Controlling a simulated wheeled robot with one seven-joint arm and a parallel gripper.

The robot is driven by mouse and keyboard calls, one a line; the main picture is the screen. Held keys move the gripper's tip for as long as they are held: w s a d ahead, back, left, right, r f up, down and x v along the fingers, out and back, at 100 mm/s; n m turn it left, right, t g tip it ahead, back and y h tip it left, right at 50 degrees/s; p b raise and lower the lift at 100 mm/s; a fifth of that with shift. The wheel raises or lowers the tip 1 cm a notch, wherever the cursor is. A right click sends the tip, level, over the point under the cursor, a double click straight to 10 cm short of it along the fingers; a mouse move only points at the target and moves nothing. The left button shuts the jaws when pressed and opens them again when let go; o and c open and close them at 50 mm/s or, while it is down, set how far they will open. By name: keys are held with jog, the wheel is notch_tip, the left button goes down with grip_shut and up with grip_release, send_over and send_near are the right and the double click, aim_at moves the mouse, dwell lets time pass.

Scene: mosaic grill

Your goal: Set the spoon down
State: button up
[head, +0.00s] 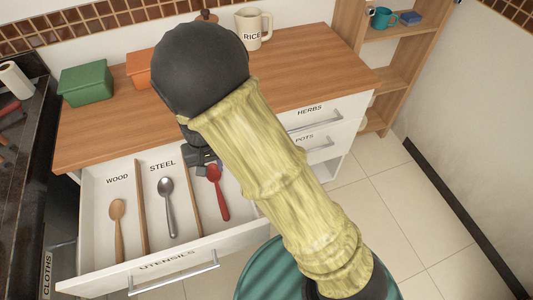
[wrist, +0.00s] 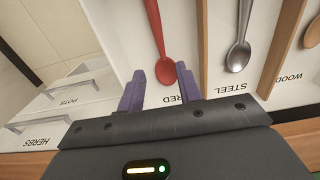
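The red spoon (head: 218,193) lies in the right compartment of the open utensils drawer (head: 157,268). In the wrist view the red spoon (wrist: 165,70) has its bowl toward my gripper, near a label reading RED. My gripper (wrist: 160,80) is open, with its two purple fingers apart on either side of the bowl and nothing clearly gripped. In the head view my gripper (head: 207,165) is mostly hidden behind my arm, at the drawer's back end. A steel spoon (head: 168,208) lies in the middle compartment, and a wooden spoon (head: 118,228) in the left one.
Wooden dividers (head: 142,205) separate the compartments. The counter (head: 300,85) above holds a green box (head: 86,83), an orange box (head: 138,68) and a RICE mug (head: 253,28). Shut HERBS and POTS drawers (head: 316,115) are to the right. A shelf (head: 388,80) stands farther right.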

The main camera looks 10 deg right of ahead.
jog(key=s+d+r+m+t, duration=0.1)
jog(key=s+d+r, duration=0.1)
jog(key=d, duration=0.6)
jog(key=s+d+r, duration=0.2)
jog(key=d+r, duration=0.3)
jog(key=d, duration=0.4)
jog(key=s+d+r+m+t, duration=0.1)
jog(key=s+d+r, duration=0.2)
jog(key=d, duration=0.5)
jog(key=shift+d+r+m+t, duration=0.3)
jog(key=shift+r, duration=0.25)
jog(key=shift+s, duration=0.1)
